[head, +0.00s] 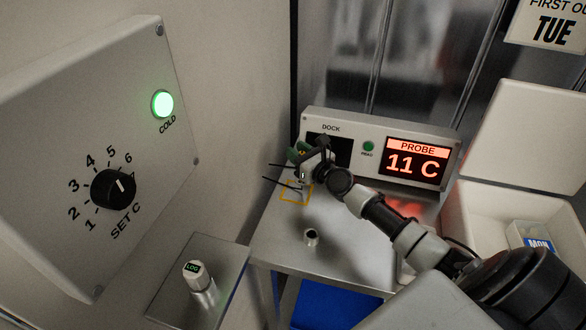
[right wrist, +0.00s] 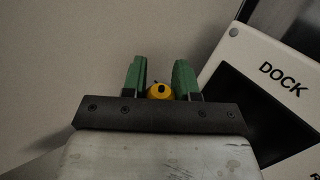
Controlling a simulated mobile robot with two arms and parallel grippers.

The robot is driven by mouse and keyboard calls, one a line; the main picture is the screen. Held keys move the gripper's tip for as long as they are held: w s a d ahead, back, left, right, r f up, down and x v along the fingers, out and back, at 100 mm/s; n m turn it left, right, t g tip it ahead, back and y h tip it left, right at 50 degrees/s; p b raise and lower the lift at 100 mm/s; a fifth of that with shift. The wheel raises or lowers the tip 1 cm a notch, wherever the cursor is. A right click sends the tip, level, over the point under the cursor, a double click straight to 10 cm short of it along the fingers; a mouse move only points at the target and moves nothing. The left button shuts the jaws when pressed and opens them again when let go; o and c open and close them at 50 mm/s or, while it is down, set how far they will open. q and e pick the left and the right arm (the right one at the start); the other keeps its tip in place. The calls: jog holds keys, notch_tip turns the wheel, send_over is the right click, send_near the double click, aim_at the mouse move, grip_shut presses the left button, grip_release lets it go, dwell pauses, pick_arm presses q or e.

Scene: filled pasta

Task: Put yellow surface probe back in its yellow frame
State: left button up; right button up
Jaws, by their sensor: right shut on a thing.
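My right gripper (head: 301,154) is over the left part of the metal table, in front of the dock box. Its green finger pads show on both sides of the yellow surface probe (right wrist: 160,91) in the right wrist view, and it is shut on the probe. In the head view the fingers hide most of the probe. The yellow frame (head: 284,199) is a thin square outline on the tabletop just below the gripper; the gripper and probe partly cover its upper side. I cannot tell whether the probe's lower end touches the table. My left gripper is not in view.
The dock box (head: 450,169) with a red "PROBE 11 C" display stands behind the gripper. A "LOG" cylinder (head: 201,281) is on a lower plate. A dial panel (head: 60,150) is at left, an open white box (head: 470,215) at right.

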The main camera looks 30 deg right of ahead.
jog(key=f+b, duration=0.2)
jog(key=f, duration=0.1)
jog(key=w+f+b, duration=0.1)
jog(key=b, duration=0.1)
jog(key=shift+a+f, duration=0.35)
jog(key=shift+f, duration=0.05)
jog(key=shift+f, duration=0.15)
jog(key=o, duration=0.9)
